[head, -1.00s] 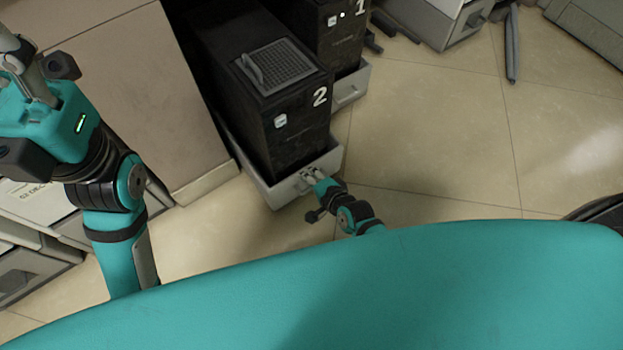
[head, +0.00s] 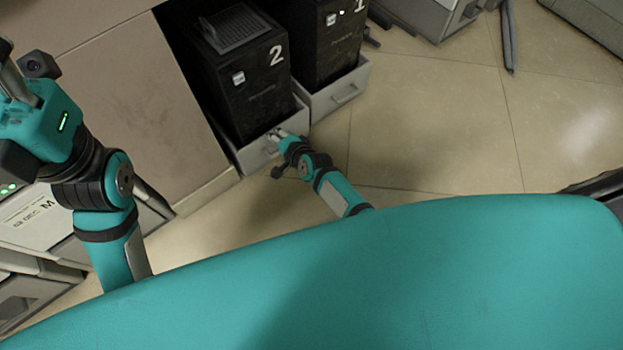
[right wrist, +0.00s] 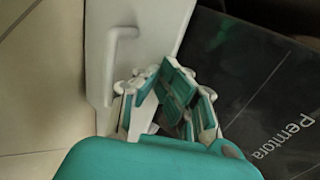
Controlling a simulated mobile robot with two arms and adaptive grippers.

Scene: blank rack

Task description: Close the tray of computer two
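Computer two (head: 255,90) is a black tower marked "2", standing in a light grey tray (head: 254,158) by the beige cabinet. The tray's front still juts out a little from the cabinet. My right gripper (head: 277,136) is at the top of that tray front, close to the computer. In the right wrist view its teal-padded fingers (right wrist: 158,98) are apart at the tray's front wall (right wrist: 150,25), beside the bar handle (right wrist: 119,48). Whether they touch the wall is unclear. My left gripper (head: 20,85) is at the left edge, partly cut off.
The beige cabinet (head: 130,100) is on the left. Tiled floor (head: 430,130) on the right is clear; grey equipment stands at the back.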

